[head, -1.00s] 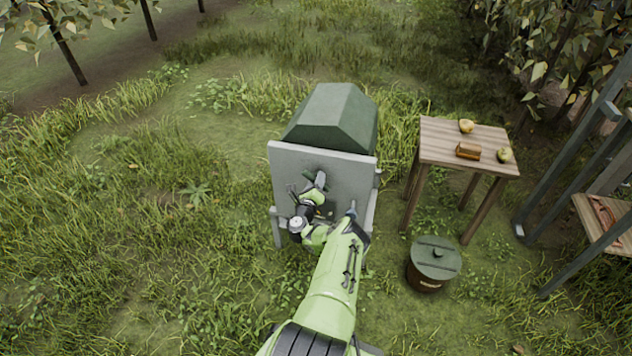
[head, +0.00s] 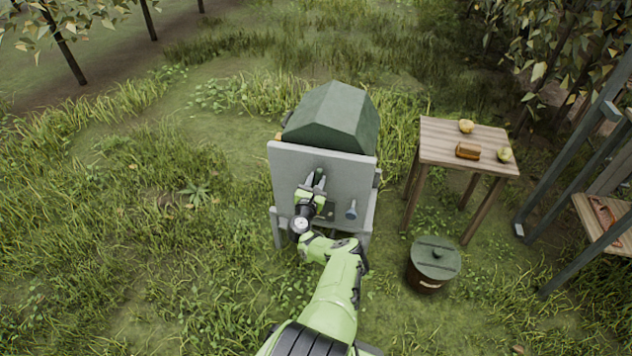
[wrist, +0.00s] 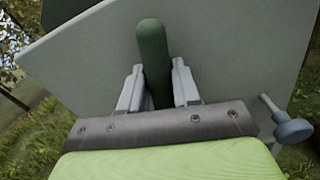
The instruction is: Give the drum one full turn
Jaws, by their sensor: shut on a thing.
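The dark green drum (head: 335,118) sits behind a pale grey upright panel (head: 350,173), with its faceted top showing above the panel. My gripper (head: 316,182) is at the front of the panel. In the wrist view, a dark green rounded handle (wrist: 153,60) stands between the two pale fingers of my gripper (wrist: 157,85), and they are shut on it. The handle also shows in the head view (head: 319,173). Where the handle joins the drum is hidden. A blue-grey knob (head: 351,211) sticks out low on the panel's right and shows in the wrist view (wrist: 292,130).
A wooden table (head: 440,135) stands to the right with two yellowish pears and a brown block on it. A lidded brown bucket (head: 433,265) stands on the grass in front of it. A grey frame (head: 565,170) with a shelf is at far right. Grass at left is clear.

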